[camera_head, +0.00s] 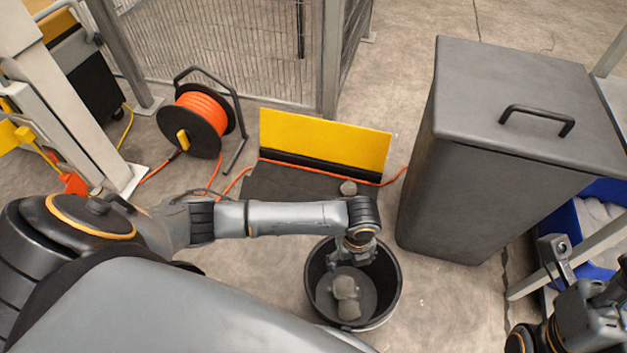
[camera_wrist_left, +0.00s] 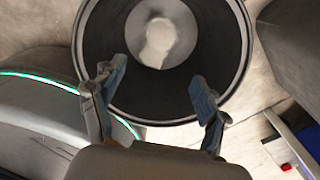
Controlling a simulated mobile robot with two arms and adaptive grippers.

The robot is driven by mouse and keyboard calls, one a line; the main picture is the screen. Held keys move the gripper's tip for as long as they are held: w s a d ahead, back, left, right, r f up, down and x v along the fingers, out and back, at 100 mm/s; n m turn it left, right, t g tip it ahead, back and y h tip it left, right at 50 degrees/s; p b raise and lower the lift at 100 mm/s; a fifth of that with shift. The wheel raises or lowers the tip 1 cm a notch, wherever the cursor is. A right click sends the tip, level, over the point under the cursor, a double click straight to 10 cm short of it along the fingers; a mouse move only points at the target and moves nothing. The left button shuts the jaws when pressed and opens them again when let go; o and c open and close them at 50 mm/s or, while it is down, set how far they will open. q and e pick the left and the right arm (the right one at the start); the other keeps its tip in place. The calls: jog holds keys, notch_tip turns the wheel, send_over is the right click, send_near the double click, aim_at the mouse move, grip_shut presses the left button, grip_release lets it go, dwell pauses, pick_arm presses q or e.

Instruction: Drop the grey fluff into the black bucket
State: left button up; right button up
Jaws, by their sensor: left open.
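The black bucket (camera_head: 394,289) stands on the floor at the lower middle of the head view. It also fills the top of the left wrist view (camera_wrist_left: 238,50). Grey fluff (camera_head: 346,288) shows inside the bucket's rim, and as a pale lump in the left wrist view (camera_wrist_left: 160,40). I cannot tell whether all of it rests on the bottom. My left gripper (camera_head: 353,258) is above the bucket's far side, pointing down. Its fingers are apart with nothing between them in the wrist view (camera_wrist_left: 157,78). My right gripper (camera_head: 560,258) shows only partly at the right; its jaw state is unclear.
A tall grey lidded bin (camera_head: 470,190) stands right of the bucket. A blue crate (camera_head: 578,232) with pale contents is at the right edge.

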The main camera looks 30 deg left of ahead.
pick_arm(q)
notch_tip(320, 180, up, 9)
dwell(0.3)
jog(key=shift+r, duration=0.1)
